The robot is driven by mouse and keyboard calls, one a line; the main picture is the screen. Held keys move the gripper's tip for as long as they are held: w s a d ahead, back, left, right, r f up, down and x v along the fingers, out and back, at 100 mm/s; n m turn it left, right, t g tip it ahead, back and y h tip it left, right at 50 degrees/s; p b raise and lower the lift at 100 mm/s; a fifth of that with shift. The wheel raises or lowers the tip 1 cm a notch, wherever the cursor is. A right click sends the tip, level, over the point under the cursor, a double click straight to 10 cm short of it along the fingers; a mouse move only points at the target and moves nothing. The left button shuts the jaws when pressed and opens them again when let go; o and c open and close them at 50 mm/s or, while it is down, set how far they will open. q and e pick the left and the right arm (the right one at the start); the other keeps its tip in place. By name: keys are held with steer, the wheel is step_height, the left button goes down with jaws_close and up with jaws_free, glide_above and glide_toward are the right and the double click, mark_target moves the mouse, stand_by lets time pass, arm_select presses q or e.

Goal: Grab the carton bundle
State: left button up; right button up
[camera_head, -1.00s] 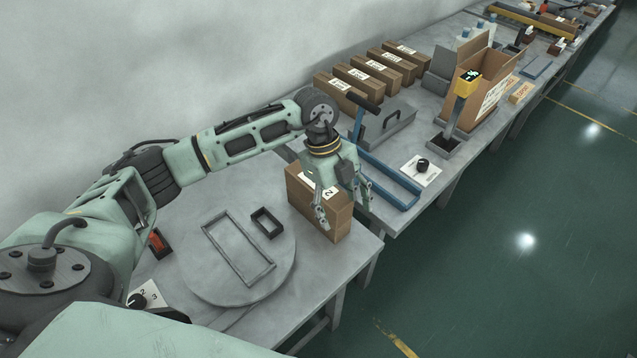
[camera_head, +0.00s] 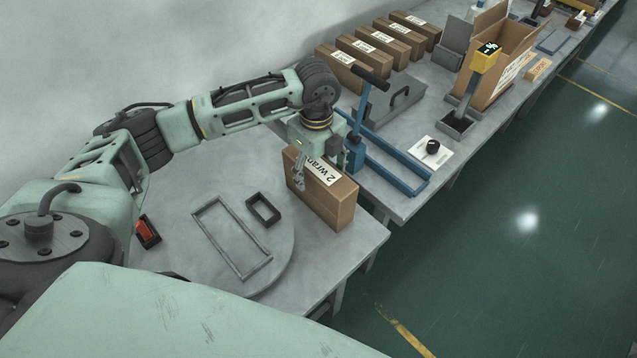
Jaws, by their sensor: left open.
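A brown carton (camera_head: 335,205) with a white label reading "2 wra…" stands upright near the right edge of the near table. My left gripper (camera_head: 325,172) is open and points down over the carton's far left part. One finger shows in front of the label's left end; the other is near the carton's far side. I cannot tell whether either finger touches it. Several similar labelled cartons (camera_head: 370,52) stand in a row on the farther bench against the wall. My right gripper is not in view.
A round plate (camera_head: 285,235) with a large rectangular frame (camera_head: 232,238) and a small one (camera_head: 263,208) lies left of the carton. A blue fork-shaped fixture (camera_head: 400,170) stands close to its right. An open cardboard box (camera_head: 495,65) is farther back. The green floor is clear.

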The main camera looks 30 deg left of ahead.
arm_select(q)
steer(key=f, duration=0.1)
steer(key=f+p, duration=0.1)
steer(key=f, duration=0.1)
steer(key=shift+d+f, duration=0.2)
steer(key=shift+f, duration=0.1)
steer(key=shift+w+f, duration=0.1)
steer(key=shift+f, duration=0.35)
jaws_close()
steer(key=shift+r, duration=0.15)
